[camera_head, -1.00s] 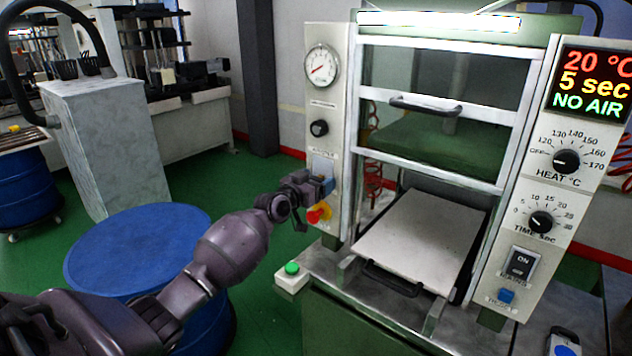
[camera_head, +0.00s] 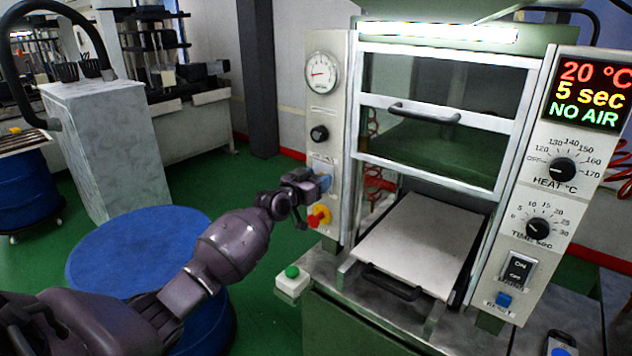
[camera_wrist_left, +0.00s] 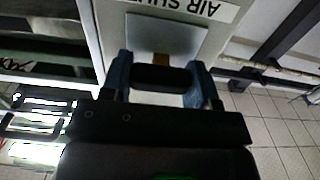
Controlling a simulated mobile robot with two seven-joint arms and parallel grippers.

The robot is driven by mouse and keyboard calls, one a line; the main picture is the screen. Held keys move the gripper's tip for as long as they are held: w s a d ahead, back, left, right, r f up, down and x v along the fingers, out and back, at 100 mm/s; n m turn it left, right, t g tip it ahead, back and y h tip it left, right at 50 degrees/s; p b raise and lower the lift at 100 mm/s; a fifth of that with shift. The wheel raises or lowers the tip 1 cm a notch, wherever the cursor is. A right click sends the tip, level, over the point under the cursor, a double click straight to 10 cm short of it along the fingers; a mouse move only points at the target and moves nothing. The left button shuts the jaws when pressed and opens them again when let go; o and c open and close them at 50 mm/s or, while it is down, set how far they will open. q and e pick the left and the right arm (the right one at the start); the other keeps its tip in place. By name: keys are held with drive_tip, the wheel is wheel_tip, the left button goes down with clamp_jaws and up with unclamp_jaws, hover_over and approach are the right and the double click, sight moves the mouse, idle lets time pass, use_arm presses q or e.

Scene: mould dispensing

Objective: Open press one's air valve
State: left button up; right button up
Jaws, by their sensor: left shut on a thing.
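Press one's air valve sits on the left control panel (camera_head: 325,130) of the press. In the left wrist view its dark handle (camera_wrist_left: 162,78) lies across between the blue fingertips, with a brass stem behind it on a grey plate (camera_wrist_left: 150,30). An upside-down label beginning "AIR SU" is above. My left gripper (camera_head: 324,184) is shut on the air valve handle, in front of the panel. In the head view the gripper hides most of the valve. The pressure gauge (camera_head: 322,72) is higher on the panel. The display (camera_head: 590,94) reads 20 °C, 5 sec, NO AIR.
A red and yellow emergency button (camera_head: 319,216) is just below my gripper. A green button box (camera_head: 292,280) stands on the press's front ledge. The press has a pale plate (camera_head: 420,240) with a black handle. A blue drum (camera_head: 135,245) stands at left.

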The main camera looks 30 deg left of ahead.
use_arm(q)
drive_tip(key=shift+r+p, duration=0.6)
drive_tip(key=shift+r, duration=0.7)
drive_tip(key=o, duration=1.3)
drive_tip(key=shift+f, duration=0.1)
drive_tip(key=shift+s, duration=0.25)
drive_tip(key=s, duration=1)
drive_tip(key=shift+s+a, duration=0.15)
drive_tip(key=shift+a, duration=0.3)
